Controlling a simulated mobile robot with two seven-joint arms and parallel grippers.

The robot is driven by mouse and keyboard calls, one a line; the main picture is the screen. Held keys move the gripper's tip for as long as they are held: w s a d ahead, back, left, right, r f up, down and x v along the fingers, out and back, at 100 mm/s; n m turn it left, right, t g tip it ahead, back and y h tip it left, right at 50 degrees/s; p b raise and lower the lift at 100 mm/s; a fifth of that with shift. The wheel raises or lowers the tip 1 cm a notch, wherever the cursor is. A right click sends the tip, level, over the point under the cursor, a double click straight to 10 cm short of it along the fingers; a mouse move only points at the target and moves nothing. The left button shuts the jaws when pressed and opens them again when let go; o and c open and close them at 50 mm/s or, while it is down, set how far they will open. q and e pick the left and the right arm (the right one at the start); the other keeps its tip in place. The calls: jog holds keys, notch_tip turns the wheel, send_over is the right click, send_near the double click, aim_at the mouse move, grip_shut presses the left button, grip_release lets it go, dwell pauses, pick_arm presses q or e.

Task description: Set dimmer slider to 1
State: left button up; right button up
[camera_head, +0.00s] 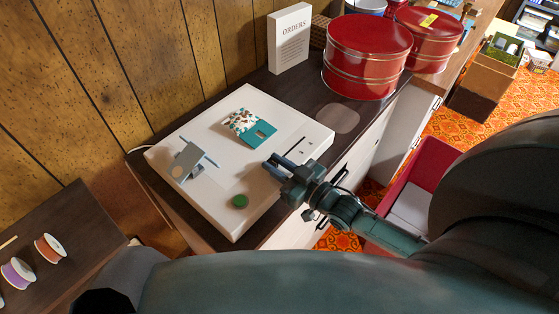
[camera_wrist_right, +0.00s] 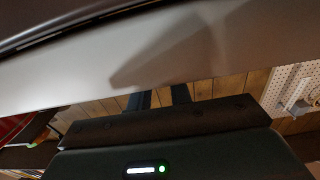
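A white panel box (camera_head: 215,190) lies on the dark wooden top. Near its right edge is a thin dark slot (camera_head: 296,146), which looks like the dimmer slider's track. I cannot make out the slider's knob or its setting; the gripper may hide part of it. My right gripper (camera_head: 273,164) is over the panel's right side, next to the slot's near end. Its two fingers are apart with nothing seen between them. The fingers also show in the right wrist view (camera_wrist_right: 158,98), close to a pale surface. My left gripper is not in view.
The panel also carries a green round button (camera_head: 239,201), a grey bracket-like lever (camera_head: 186,162) and a teal patterned card (camera_head: 247,128). Red tins (camera_head: 367,60) and an ORDERS sign (camera_head: 290,38) stand behind. Thread spools (camera_head: 50,248) lie at lower left.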

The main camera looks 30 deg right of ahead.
jog(key=o, duration=0.4)
jog(key=shift+a, duration=0.15)
jog(key=shift+s, duration=0.15)
jog(key=v, duration=1.3)
jog(key=shift+b, duration=0.4)
jog(key=shift+f, duration=0.1)
